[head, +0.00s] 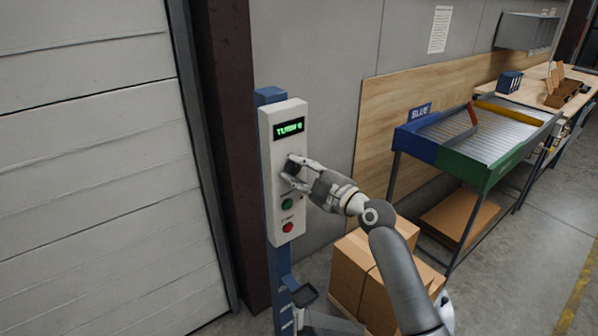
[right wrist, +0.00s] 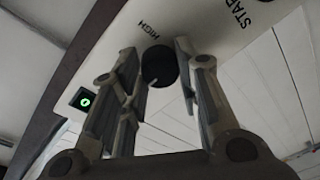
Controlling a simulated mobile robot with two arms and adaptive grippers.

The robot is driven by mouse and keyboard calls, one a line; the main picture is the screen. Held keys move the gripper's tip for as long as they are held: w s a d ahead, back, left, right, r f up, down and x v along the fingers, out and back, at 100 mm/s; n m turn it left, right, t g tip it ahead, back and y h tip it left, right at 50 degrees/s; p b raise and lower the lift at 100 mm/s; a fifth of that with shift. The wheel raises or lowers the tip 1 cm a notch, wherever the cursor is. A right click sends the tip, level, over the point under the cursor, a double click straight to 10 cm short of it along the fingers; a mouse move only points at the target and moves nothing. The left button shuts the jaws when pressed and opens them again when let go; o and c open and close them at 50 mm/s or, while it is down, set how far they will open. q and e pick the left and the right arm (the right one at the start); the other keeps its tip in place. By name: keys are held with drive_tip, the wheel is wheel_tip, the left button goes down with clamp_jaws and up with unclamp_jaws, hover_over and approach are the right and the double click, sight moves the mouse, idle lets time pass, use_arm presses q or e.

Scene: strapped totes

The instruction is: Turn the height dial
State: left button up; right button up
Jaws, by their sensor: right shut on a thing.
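The height dial is a round black knob (right wrist: 158,66) with a pale mark, on the white control panel (head: 271,178). The word HIGH is printed beside it in the right wrist view. My right gripper (head: 291,172) is at the panel, its fingers on either side of the knob and shut on it. In the head view the fingers hide much of the dial. The panel's small screen (head: 289,128) shows green text that seems to begin with TURN. My left gripper is not in view.
A green button (head: 287,204) and a red button (head: 288,227) sit just below the dial. The panel is on a blue post (head: 281,262). Cardboard boxes (head: 352,270) stand below my right arm. A roller table (head: 484,174) stands to the right, a white shutter door (head: 90,170) to the left.

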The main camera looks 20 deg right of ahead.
drive_tip(key=shift+c, duration=0.6)
